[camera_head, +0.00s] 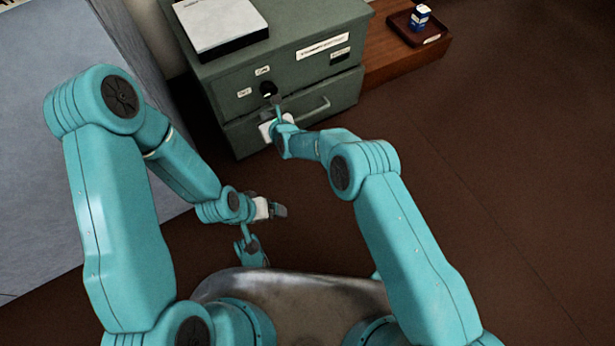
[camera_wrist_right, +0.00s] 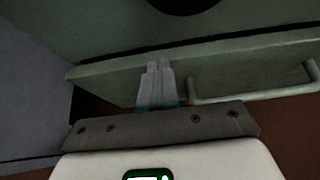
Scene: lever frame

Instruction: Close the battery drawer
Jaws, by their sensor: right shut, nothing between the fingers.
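The grey-green cabinet (camera_head: 290,50) stands at the top of the head view. Its lower drawer (camera_head: 345,93) has a bar handle (camera_head: 312,112), and its front appears to stand out slightly from the body. In the right wrist view the drawer front (camera_wrist_right: 235,80) spans the picture, with the handle (camera_wrist_right: 250,97) to the right. My right gripper (camera_wrist_right: 158,68) is shut and empty, its tips at the drawer front left of the handle; contact is unclear. It also shows in the head view (camera_head: 277,105). My left gripper (camera_head: 279,211) is low, away from the cabinet; its jaws are unclear.
A black knob (camera_head: 268,88) sits on the cabinet above the drawer. A white-topped box (camera_head: 220,24) lies on the cabinet. A wooden unit (camera_head: 400,62) at right carries a tray (camera_head: 404,32) with a small blue-and-white item (camera_head: 420,17). The brown floor at right is clear.

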